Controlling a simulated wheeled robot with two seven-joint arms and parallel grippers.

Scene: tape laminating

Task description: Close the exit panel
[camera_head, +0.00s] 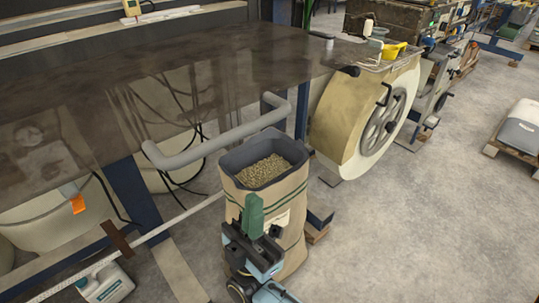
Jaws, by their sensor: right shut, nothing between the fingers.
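A large dark, see-through panel (190,75) spans the upper left of the head view, and I take it to be the exit panel. A thick grey bar-shaped handle (222,140) runs along its near edge. Cables and pale machine parts show through and below the panel. My right gripper (254,205) is at the lower middle, in front of the sack. Its green fingers are shut and empty, pointing up, below and apart from the handle in the picture. My left gripper is not in view.
A brown sack (290,215) with a dark rim, filled with pellets (263,170), stands just behind my right gripper. A large cream wheel housing (340,115) stands beyond it. A white jug (107,284) is at lower left. Grey floor at right is open.

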